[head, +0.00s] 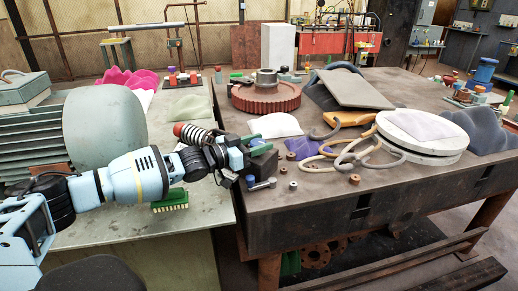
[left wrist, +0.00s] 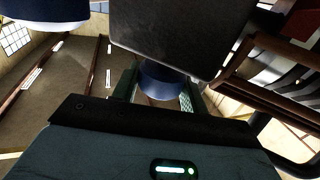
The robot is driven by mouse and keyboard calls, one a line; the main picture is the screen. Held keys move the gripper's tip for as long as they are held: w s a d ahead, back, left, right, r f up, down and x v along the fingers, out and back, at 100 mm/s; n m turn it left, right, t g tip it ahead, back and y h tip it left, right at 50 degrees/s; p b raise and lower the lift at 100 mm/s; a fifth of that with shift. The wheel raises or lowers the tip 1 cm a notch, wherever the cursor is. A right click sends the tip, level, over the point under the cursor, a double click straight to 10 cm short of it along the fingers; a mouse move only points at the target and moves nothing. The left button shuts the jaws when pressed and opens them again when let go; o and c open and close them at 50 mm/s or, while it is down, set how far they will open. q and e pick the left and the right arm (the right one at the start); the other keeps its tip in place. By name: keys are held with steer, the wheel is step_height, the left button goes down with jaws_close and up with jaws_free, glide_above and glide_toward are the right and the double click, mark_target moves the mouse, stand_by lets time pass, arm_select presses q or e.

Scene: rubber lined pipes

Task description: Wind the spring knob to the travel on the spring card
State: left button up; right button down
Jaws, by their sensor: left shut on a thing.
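My left gripper (head: 236,162) is at the left edge of the dark table, close beside a small black block (head: 264,163). In the left wrist view its green-edged fingers (left wrist: 160,92) are shut on a dark blue round knob (left wrist: 160,82), just below a dark flat plate (left wrist: 178,38). The gripper hides the knob in the head view. A silver coil spring (head: 197,135) with a red end (head: 178,129) lies just behind my left wrist. I cannot make out a readable spring card or travel mark. My right gripper is not in view.
A rust-red gear (head: 266,97), loose tan hoses (head: 352,152), a white round disc (head: 420,135) and small bolts and nuts (head: 293,185) lie on the dark table. A grey-green ribbed motor (head: 105,125) stands left, behind my arm. The dark table's front right is clear.

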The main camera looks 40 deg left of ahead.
mark_target(251, 145)
arm_select(q)
steer(key=shift+w+d+r+m+h, duration=0.1)
steer(key=shift+d+r+m+h, duration=0.2)
steer(key=shift+h, duration=0.2)
steer(key=shift+a+f+g+h+b, duration=0.15)
steer(key=shift+g+h+b, duration=0.2)
steer(key=shift+g+h, duration=0.05)
steer(key=o, duration=1)
steer(key=shift+c, duration=0.2)
steer(key=shift+f, duration=0.1)
steer(key=shift+a, duration=0.1)
steer(key=shift+s+a+f, duration=0.1)
steer(key=shift+s+a, duration=0.15)
steer(key=shift+s, duration=0.2)
steer(key=b+v, duration=0.1)
steer(key=v, duration=0.5)
steer(key=shift+s+a, duration=0.1)
steer(key=shift+s, duration=0.35)
